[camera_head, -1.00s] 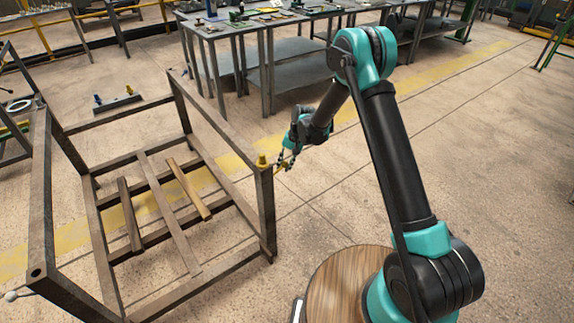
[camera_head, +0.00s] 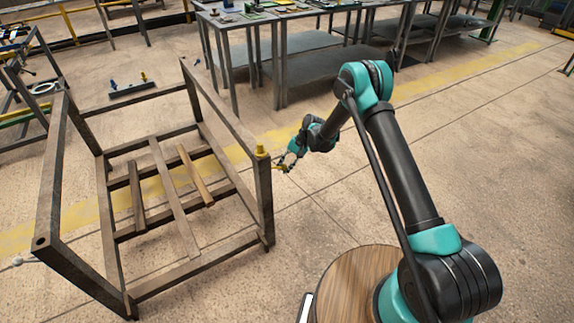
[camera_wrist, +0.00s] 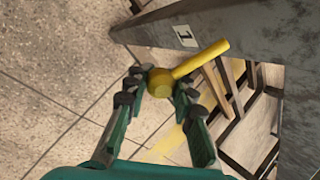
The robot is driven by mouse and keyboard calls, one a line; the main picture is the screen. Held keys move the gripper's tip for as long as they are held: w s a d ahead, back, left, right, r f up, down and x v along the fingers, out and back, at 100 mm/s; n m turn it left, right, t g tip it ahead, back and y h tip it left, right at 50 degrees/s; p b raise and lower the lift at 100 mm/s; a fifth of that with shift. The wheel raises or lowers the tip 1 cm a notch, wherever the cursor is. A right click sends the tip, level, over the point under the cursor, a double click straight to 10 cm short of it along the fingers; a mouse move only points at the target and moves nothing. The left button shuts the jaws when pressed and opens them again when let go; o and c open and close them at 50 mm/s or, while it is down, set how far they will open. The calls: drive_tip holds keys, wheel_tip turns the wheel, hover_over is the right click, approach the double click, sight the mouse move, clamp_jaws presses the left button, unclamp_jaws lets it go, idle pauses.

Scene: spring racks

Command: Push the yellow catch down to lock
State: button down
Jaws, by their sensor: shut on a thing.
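The yellow catch (camera_wrist: 201,60) is a short bar with a round knob (camera_wrist: 160,83), reaching out from the rack's corner post in the wrist view. My gripper (camera_wrist: 157,88) has its dark fingertips on either side of the knob and is shut on it. In the head view my gripper (camera_head: 287,163) is just right of the near right post, below its top, with a bit of yellow at its fingertips. The catch's mount is hard to make out.
The brown metal rack (camera_head: 265,205) stands left of my arm, with loose bars across its base. A label "1" (camera_wrist: 184,36) marks its beam. Workbenches (camera_head: 240,17) stand behind. The floor (camera_head: 430,150) right of my arm is clear.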

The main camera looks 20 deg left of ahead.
drive_tip(key=shift+s+a+f, duration=0.15)
drive_tip(key=shift+s+f, duration=0.45)
drive_tip(key=shift+f, duration=0.1)
drive_tip(key=shift+s+a+f+g+y, duration=0.3)
drive_tip(key=shift+g+y, duration=0.2)
drive_tip(key=shift+g, duration=0.2)
drive_tip(key=c, duration=1.3)
unclamp_jaws()
drive_tip(key=shift+s+r, duration=0.1)
drive_tip(key=shift+o, duration=0.2)
drive_tip(key=shift+w, duration=0.25)
drive_tip(key=shift+w+d+r, duration=0.15)
drive_tip(key=shift+d+r, duration=0.05)
drive_tip(key=shift+r, duration=0.1)
drive_tip(key=v, duration=1.1)
drive_tip(key=shift+r, duration=0.15)
